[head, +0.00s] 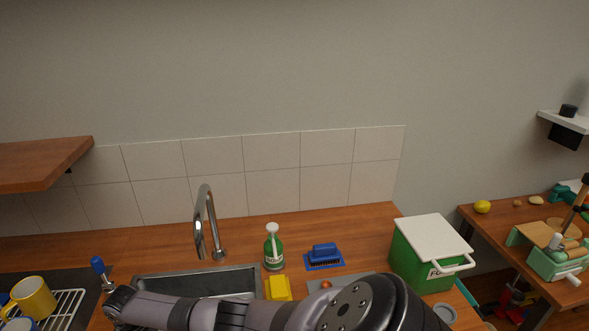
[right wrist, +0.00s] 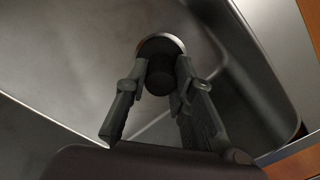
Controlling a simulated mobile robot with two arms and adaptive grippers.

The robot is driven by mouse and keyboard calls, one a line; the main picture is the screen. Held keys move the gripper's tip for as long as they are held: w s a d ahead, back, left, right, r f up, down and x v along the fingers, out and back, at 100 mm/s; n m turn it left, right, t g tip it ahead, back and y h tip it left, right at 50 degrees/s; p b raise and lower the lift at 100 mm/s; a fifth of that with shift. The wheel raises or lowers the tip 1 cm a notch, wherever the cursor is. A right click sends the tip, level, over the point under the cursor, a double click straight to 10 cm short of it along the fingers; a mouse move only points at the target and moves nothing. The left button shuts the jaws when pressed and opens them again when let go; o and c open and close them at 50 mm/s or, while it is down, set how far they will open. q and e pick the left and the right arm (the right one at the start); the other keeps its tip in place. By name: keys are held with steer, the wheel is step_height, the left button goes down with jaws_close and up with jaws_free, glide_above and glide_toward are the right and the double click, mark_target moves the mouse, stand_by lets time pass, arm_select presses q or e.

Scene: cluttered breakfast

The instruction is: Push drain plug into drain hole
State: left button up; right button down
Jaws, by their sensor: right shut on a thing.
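The drain plug (right wrist: 159,82), black and round with a stubby knob, shows in the right wrist view. My right gripper (right wrist: 162,70) is shut on it, one finger on each side. The plug is at the drain hole, whose shiny metal ring (right wrist: 172,38) shows around its far side; I cannot tell how deep the plug sits. The steel sink (head: 190,282) shows in the head view behind my arm, which hides much of the basin, the drain and the right gripper. My left gripper is not in view.
A tall faucet (head: 206,215) stands behind the sink. A green bottle (head: 273,250), a yellow sponge (head: 278,288) and a blue brush (head: 324,254) are to its right, then a green box (head: 425,265). A yellow mug (head: 33,297) stands on a rack at left.

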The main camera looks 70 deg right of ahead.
steer(key=shift+f+b, duration=0.3)
steer(key=shift+f, duration=0.25)
steer(key=c, duration=1.3)
jaws_free()
steer(key=shift+c, duration=1.3)
steer(key=shift+r, duration=0.15)
step_height(320, 180, up, 7)
steer(key=p, duration=0.7)
steer(key=shift+p, duration=0.3)
